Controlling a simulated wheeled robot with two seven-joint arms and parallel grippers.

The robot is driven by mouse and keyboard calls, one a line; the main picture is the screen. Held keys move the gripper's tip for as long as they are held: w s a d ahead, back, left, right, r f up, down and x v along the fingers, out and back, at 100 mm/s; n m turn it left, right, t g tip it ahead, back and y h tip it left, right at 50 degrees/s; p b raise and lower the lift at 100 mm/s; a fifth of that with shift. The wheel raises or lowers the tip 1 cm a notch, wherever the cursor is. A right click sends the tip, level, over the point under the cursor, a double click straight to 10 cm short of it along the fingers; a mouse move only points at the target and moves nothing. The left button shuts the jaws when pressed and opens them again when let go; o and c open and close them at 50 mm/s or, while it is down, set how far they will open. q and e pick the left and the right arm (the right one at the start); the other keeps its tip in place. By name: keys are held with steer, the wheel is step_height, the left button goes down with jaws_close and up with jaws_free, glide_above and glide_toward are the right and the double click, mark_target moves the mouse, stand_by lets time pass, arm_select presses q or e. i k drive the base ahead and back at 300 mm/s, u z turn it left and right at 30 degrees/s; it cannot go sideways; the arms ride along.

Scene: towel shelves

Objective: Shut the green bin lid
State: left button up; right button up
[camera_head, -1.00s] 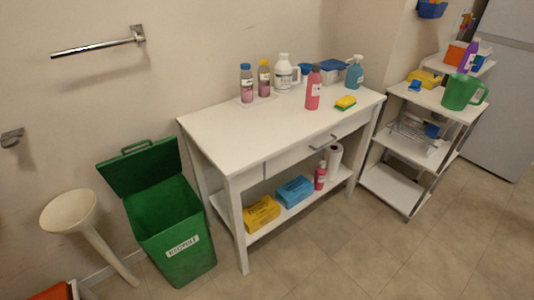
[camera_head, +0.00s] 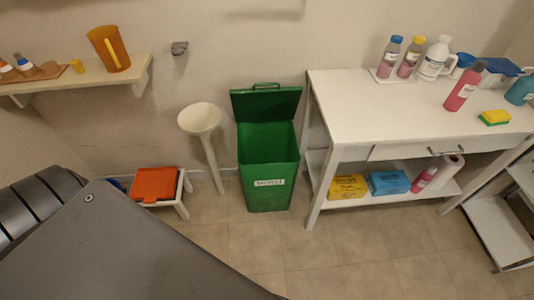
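The green bin (camera_head: 268,190) stands on the floor near the middle of the head view, left of the white table, with a white label on its front. Its green lid (camera_head: 266,103) is open, raised upright at the back near the wall, with a handle (camera_head: 266,86) on its top edge. The inside of the bin shows dark green. Neither of my grippers is in the head view, so their states do not show.
The white table (camera_head: 345,113) with bottles stands close to the bin's right. A white funnel-shaped stand (camera_head: 200,119) is just left of it. A low white stool with an orange top (camera_head: 154,184) is further left. A large grey surface (camera_head: 120,250) fills the lower left. Floor before the bin is clear.

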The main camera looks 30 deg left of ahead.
mark_target(255, 105)
steer(key=u, duration=1)
steer(key=k, duration=0.35)
steer(key=z, duration=1.1)
